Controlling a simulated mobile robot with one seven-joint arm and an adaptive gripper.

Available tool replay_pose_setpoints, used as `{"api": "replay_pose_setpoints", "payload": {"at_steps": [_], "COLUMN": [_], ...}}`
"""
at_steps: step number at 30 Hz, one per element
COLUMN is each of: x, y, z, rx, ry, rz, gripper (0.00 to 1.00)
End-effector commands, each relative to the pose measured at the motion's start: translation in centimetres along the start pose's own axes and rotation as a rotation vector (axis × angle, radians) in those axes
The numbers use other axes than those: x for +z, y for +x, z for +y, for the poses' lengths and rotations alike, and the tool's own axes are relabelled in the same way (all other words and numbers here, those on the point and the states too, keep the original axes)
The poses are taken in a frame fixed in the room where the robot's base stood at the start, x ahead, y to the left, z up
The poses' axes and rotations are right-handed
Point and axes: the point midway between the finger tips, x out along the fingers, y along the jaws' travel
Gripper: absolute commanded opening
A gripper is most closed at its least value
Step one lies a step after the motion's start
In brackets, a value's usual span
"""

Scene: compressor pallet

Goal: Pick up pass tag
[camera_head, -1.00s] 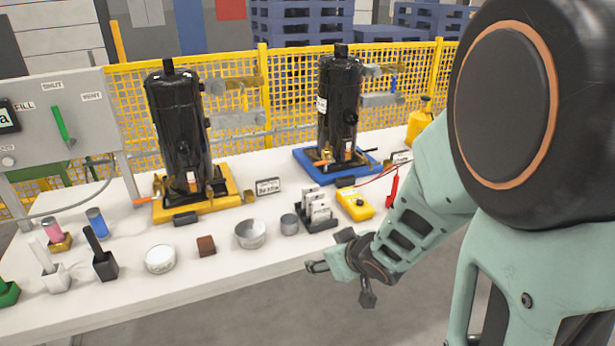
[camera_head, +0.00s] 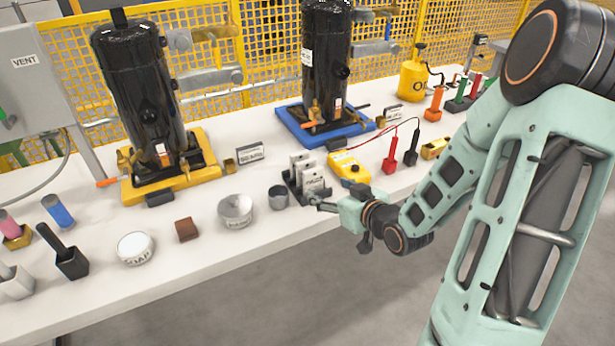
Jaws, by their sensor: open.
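Several white tags (camera_head: 312,181) stand upright in a small dark rack (camera_head: 298,194) near the front edge of the table. Their print is too small to read, so I cannot tell which is the pass tag. My gripper (camera_head: 318,205) is at the table's front edge, just in front and to the right of the rack. It is open, and nothing shows between its fingers. I cannot tell whether a fingertip touches the rack.
A yellow meter (camera_head: 347,166) with red and black leads sits right beside the rack. Black compressors (camera_head: 142,92) on yellow and blue bases stand behind. Floor is clear in front.

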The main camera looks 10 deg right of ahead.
Motion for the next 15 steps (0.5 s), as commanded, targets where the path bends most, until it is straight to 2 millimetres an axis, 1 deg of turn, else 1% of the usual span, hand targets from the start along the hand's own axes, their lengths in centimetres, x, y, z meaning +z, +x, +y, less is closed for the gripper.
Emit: {"api": "replay_pose_setpoints", "payload": {"at_steps": [2,4,12,15], "x": [-0.1,-0.2,-0.2,-0.2], "y": [0.0,0.6,4.7,5.4], "z": [0.4,0.5,0.5,0.5], "rx": [0.007,0.008,0.007,0.008], "ry": [0.008,0.009,0.009,0.008], "rz": [0.013,0.02,0.02,0.019], "gripper": [0.65,0.65,0.65,0.65]}}
